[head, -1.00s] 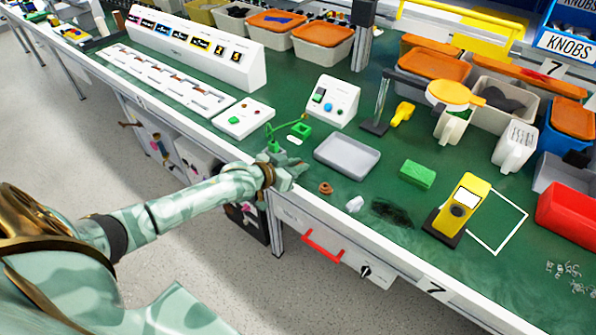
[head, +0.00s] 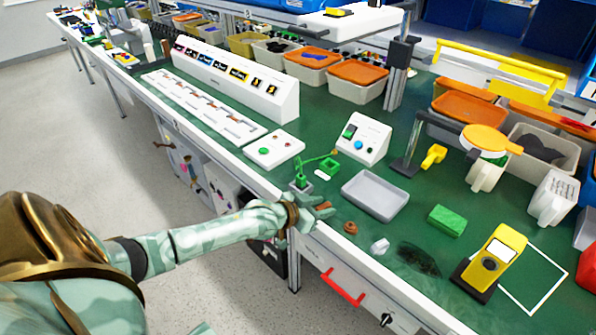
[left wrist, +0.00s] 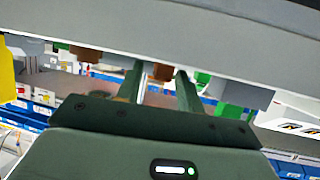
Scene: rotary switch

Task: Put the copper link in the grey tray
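The copper link (head: 322,206) is a small brown piece low on the bench near its front edge. My left gripper (head: 320,209) is there with its fingers on either side of it. In the left wrist view the copper link (left wrist: 160,72) shows between the two finger ends (left wrist: 159,78). The fingers look apart, and I cannot tell whether they touch it. The empty grey tray (head: 376,194) lies flat on the green bench top, to the right of and behind the gripper. My right gripper is not in view.
A copper-coloured coil (head: 350,227) and a clear lump (head: 380,246) lie right of the gripper. A green fixture (head: 303,181) stands just behind it. A green block (head: 447,220) and a yellow meter (head: 492,262) are further right.

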